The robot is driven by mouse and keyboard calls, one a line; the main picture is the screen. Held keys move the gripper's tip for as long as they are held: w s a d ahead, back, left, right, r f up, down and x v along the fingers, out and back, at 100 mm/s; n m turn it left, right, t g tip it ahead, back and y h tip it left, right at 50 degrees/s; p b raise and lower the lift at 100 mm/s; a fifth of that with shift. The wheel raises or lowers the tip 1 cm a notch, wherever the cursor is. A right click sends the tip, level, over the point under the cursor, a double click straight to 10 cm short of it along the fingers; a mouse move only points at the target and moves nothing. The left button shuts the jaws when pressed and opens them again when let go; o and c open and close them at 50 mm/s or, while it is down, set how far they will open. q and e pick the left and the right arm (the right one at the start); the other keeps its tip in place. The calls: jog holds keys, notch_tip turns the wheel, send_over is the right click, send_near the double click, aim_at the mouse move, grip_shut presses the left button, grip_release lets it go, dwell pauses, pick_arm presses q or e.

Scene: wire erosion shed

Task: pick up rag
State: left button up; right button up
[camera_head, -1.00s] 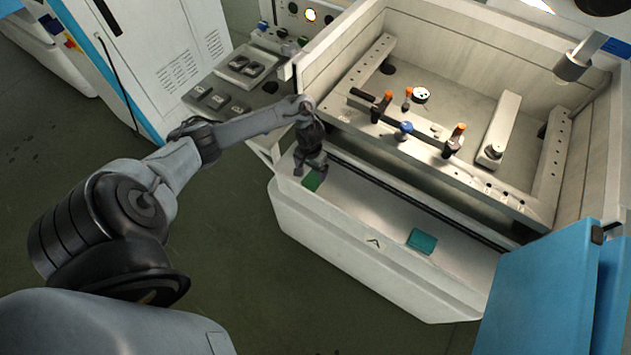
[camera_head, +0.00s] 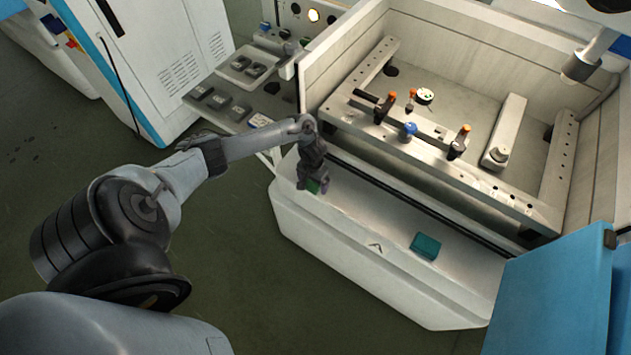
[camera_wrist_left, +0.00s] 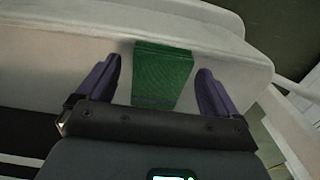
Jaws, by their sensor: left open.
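A green folded cloth, the rag (camera_wrist_left: 162,76), lies on the pale front ledge of the machine in the left wrist view. In the head view only a small green part of it (camera_head: 313,186) shows beneath my left gripper (camera_head: 313,184). In the wrist view my left gripper (camera_wrist_left: 158,88) is open, with one purple finger on each side of the rag and a gap on both sides. The rag's near end is hidden by the gripper body. A second, teal folded cloth (camera_head: 425,246) lies further right on the same ledge. My right gripper is not in view.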

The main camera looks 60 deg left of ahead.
aim_at(313, 183)
pick_arm(q)
jog(key=c, duration=1.1)
jog(key=shift+c, duration=0.2)
jog(key=shift+r+p, duration=0.35)
jog(key=shift+r, duration=0.45)
notch_tip(313, 183, up, 3)
jog(key=shift+f+p, duration=0.1)
jog(key=shift+p, duration=0.45)
jog(key=s+d+r+p, duration=0.3)
jog(key=d+r, duration=0.3)
jog(key=d, duration=0.5)
jog(key=shift+d+r+p, duration=0.2)
jog(key=shift+r+p, duration=0.15)
jog(key=shift+p, duration=0.4)
